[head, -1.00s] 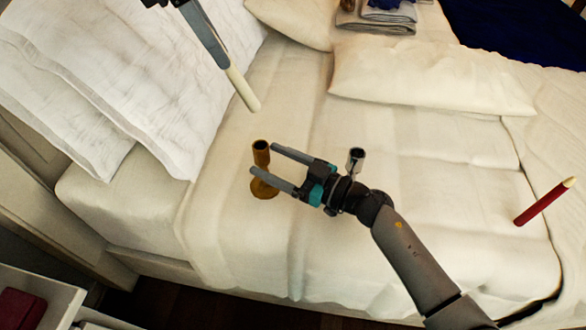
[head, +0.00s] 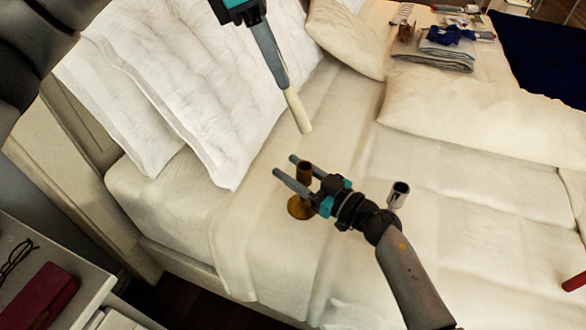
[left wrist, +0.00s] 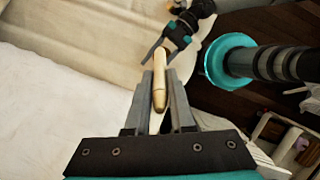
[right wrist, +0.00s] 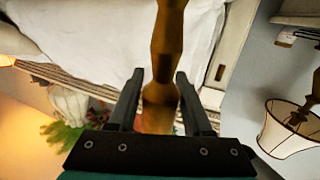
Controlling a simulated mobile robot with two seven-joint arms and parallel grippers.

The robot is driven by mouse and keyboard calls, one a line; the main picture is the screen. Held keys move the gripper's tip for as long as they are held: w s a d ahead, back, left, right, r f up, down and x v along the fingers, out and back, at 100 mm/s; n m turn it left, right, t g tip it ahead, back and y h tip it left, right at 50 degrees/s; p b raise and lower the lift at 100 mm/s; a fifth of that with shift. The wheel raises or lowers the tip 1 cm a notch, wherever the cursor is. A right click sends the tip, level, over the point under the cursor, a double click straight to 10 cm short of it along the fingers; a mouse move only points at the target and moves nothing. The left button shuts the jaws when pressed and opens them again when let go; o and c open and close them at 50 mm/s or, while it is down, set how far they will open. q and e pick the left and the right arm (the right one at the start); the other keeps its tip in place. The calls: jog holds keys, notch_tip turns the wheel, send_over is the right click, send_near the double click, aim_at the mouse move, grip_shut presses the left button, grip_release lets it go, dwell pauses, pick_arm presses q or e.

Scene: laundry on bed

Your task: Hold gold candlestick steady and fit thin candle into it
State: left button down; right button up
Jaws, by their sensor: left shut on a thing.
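The gold candlestick (head: 304,173) stands upright on the bed (head: 250,235), its round base showing. My right gripper (head: 284,166) is open, with its fingers on either side of the candlestick. In the right wrist view, the candlestick (right wrist: 166,45) runs between the open fingers (right wrist: 157,78), with a gap at the left finger. My left gripper (head: 285,86) is shut on the thin cream candle (head: 299,112), whose lower end hangs above the candlestick, apart from it and tilted. The candle also shows between the fingers in the left wrist view (left wrist: 159,88).
A silver candlestick (head: 398,193) stands just right of my right wrist. A red candle (head: 574,283) lies at the right edge. Pillows (head: 190,90) lie behind on the left. A nightstand (head: 85,262) with glasses and a red case is at lower left.

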aim_at(306, 130)
grip_shut()
dwell(0.3)
pick_arm(q)
jog(key=d, duration=0.1)
jog(key=d+n+y, duration=0.1)
jog(key=d+f+n+y, duration=0.1)
jog(key=shift+w+f, duration=0.1)
jog(key=shift+w, duration=0.15)
jog(key=shift+d+f+n+y, duration=0.25)
jog(key=shift+d+n+y, duration=0.4)
jog(key=shift+n+y, duration=0.3)
jog(key=shift+f+g, duration=0.3)
jog(key=shift+f, duration=0.05)
notch_tip(306, 130, down, 9)
jog(key=shift+f, duration=0.2)
